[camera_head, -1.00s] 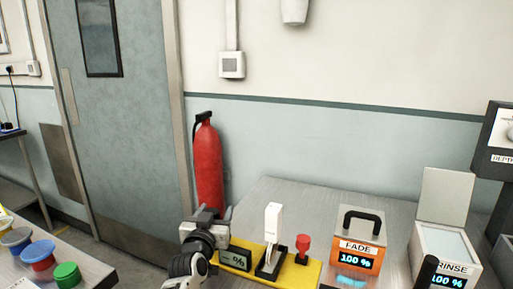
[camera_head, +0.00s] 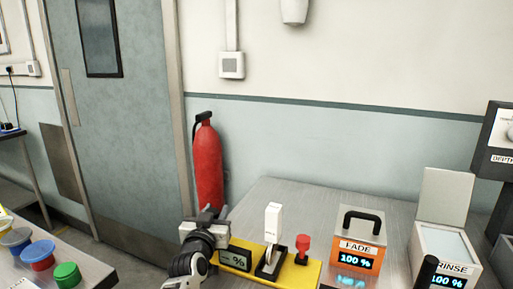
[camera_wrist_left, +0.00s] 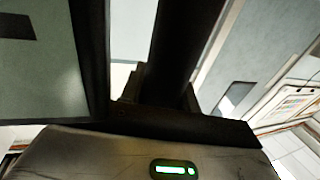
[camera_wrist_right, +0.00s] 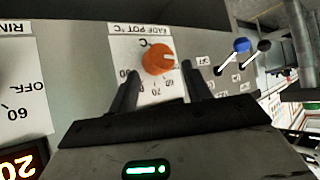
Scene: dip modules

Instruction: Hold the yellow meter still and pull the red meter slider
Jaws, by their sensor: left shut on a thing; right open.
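The yellow meter (camera_head: 299,276) lies on the bench as a low yellow base. It has a small percent display (camera_head: 236,259), an upright white piece (camera_head: 273,222) in a black holder, and a red slider knob (camera_head: 303,243) on its right part. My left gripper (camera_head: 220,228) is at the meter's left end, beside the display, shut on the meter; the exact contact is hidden. In the left wrist view its dark fingers fill the middle. My right gripper (camera_wrist_right: 161,72) is open and empty in the right wrist view, with an orange knob (camera_wrist_right: 158,59) beyond its fingers.
An orange FADE box (camera_head: 358,242) with a black handle stands right of the meter. A RINSE box (camera_head: 447,247) with a raised lid is further right. Coloured pots, one green (camera_head: 67,274), stand on the left table. A red extinguisher (camera_head: 208,165) is behind my left gripper.

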